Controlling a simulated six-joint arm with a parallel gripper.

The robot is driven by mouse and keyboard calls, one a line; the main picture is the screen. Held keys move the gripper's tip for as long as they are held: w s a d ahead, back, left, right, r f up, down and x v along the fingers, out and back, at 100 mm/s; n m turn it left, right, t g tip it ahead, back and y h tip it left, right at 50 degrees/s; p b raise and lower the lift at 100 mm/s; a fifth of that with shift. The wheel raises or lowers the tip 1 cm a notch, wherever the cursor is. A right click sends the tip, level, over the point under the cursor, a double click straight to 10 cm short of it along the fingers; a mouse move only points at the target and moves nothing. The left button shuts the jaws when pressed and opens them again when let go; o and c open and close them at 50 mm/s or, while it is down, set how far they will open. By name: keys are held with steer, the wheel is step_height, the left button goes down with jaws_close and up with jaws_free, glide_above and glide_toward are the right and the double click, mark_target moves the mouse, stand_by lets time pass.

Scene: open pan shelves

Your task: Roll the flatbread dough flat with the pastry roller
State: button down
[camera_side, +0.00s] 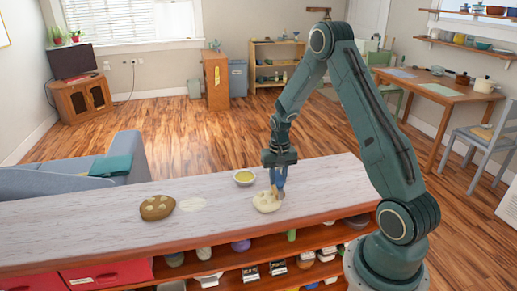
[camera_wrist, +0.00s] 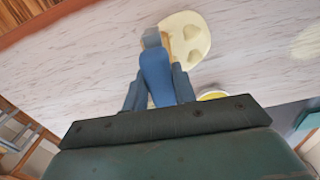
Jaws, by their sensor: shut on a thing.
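The pastry roller (camera_wrist: 157,72) has a blue handle, with a grey piece and a tan part at its far end. My gripper (camera_side: 279,168) is shut on this handle, which points down at the counter in the side view. The pale flatbread dough (camera_side: 265,204) lies on the counter just under the roller. In the wrist view the dough (camera_wrist: 190,40) is a rounded, cream-coloured piece. The roller's tan end overlaps its edge there. I cannot tell whether the roller presses on the dough or hangs just above it.
A bowl with yellow contents (camera_side: 244,178) stands close behind the dough. Left are a white flat patch (camera_side: 193,204) and a brown round board (camera_side: 157,212) with small pale lumps. The counter (camera_side: 90,215) is bare further left. Shelves (camera_side: 225,280) below hold several items.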

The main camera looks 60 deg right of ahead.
steer(key=shift+f, duration=0.55)
stand_by(0.9)
steer(key=shift+w+a, duration=0.15)
steer(key=shift+w+a, duration=0.6)
steer(key=shift+w+a, duration=0.15)
steer(key=shift+w+a, duration=0.55)
steer(key=shift+w, duration=0.05)
steer(key=shift+w+a, duration=0.15)
stand_by(0.5)
steer(key=shift+w+a, duration=0.45)
steer(key=shift+w, duration=0.1)
steer(key=shift+w+a, duration=0.1)
steer(key=shift+w, duration=0.05)
steer(key=shift+w+a, duration=0.2)
steer(key=shift+w, duration=0.05)
